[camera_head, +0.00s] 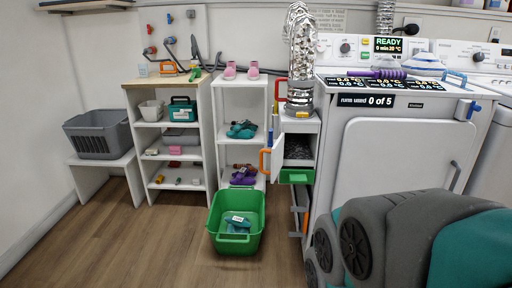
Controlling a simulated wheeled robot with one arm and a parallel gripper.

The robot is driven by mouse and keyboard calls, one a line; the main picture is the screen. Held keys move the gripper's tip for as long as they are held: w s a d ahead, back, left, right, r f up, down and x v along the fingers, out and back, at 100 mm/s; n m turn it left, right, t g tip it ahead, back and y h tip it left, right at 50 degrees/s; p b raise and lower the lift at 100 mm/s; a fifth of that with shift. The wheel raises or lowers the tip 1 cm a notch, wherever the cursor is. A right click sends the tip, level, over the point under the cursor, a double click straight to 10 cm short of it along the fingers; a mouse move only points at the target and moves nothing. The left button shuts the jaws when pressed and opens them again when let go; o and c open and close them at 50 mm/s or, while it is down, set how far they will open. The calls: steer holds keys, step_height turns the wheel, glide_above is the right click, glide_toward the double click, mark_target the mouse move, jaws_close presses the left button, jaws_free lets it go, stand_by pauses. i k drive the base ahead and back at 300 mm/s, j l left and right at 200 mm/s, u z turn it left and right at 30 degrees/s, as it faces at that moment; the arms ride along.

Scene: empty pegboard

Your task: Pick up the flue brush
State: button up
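A purple, elongated, rough-looking object (388,74) lies on top of the white machine at the right, near its front edge; it may be the flue brush, but it is too small to be sure. My grey and teal arm fills the lower right, in front of the machine. The fingers of my gripper do not show, so I cannot see whether it holds anything.
A white machine (395,155) stands at the right with a display board on top. A green bin (258,215) sits on the floor. White shelves (210,150), a narrow cabinet (302,124) and a grey basket (98,135) on a bench line the wall. The front left floor is clear.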

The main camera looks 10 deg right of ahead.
mark_target(402, 75)
steer(key=i+j+z, duration=0.4)
steer(key=j, duration=0.25)
steer(key=i+j+z, duration=0.25)
steer(key=j+z, duration=0.2)
steer(key=j, duration=0.25)
